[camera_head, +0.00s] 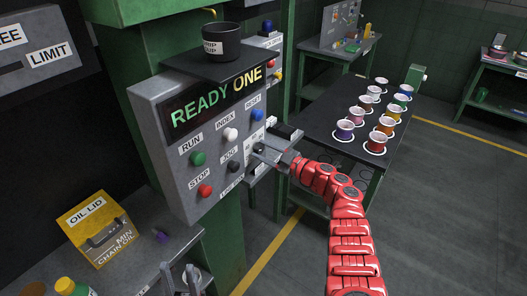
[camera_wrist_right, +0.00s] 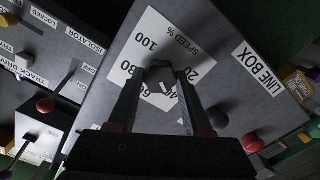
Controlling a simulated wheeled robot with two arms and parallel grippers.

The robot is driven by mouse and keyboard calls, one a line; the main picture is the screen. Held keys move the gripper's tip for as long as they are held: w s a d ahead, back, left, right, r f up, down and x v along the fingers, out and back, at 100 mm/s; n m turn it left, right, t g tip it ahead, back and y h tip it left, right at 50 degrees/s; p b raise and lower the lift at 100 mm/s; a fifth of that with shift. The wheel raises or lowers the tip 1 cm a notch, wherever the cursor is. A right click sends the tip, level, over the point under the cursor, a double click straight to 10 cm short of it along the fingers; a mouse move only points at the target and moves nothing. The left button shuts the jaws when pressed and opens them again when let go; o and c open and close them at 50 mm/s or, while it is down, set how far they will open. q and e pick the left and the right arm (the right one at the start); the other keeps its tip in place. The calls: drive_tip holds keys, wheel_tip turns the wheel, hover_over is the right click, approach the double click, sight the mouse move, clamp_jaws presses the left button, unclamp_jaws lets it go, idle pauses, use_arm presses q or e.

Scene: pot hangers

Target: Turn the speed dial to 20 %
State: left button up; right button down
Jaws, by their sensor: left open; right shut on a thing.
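The speed dial (camera_wrist_right: 163,74) is a dark knob on a white SPEED % scale plate (camera_wrist_right: 150,30) marked 20 to 100 in the right wrist view. My right gripper (camera_wrist_right: 160,82) is shut on the knob, with one finger on each side. Its setting is hard to read, as the knob and fingers cover part of the scale. In the head view my right gripper (camera_head: 264,152) reaches the right side of the grey control box (camera_head: 160,130), and the dial is mostly hidden there. My left gripper (camera_head: 184,280) is open and empty at the bottom, over the bench.
The box front has several coloured buttons, including green RUN (camera_head: 198,158) and red STOP (camera_head: 205,190), and a READY ONE display (camera_head: 215,98). A dark cup (camera_head: 221,42) stands on top. A yellow oil box (camera_head: 95,228) is at lower left. Pots stand on the table (camera_head: 330,105) behind.

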drive_tip(key=shift+f, duration=0.1)
drive_tip(key=n+b, duration=0.3)
drive_tip(key=shift+f+n, duration=0.15)
drive_tip(key=shift+n, duration=0.25)
drive_tip(key=n+b, duration=0.3)
drive_tip(key=shift+n, duration=0.3)
drive_tip(key=shift+n+b, duration=2)
drive_tip(key=shift+n, duration=0.2)
drive_tip(key=shift+c, duration=1.6)
unclamp_jaws()
drive_tip(key=shift+r, duration=0.2)
